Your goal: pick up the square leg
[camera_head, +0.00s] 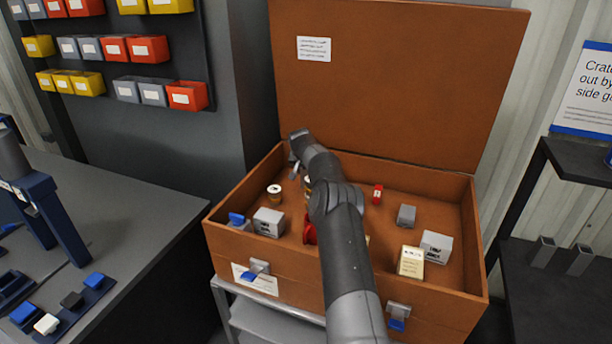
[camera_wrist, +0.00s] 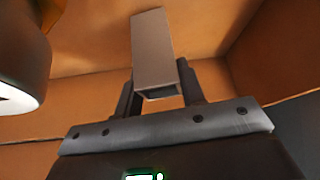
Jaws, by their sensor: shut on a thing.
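The square leg (camera_wrist: 153,48) is a grey, square, hollow tube. In the wrist view it stands out from between the two dark fingers of my gripper (camera_wrist: 158,88), with its open end towards the camera. My gripper is shut on it, with one finger at each side. Brown crate walls show behind it. In the head view my arm reaches over the open brown crate (camera_head: 228,237) towards its back left. My own arm largely hides the gripper there, and I cannot make out the held leg.
A dark bench (camera_head: 140,215) is left; a shelf (camera_head: 560,305) is right.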

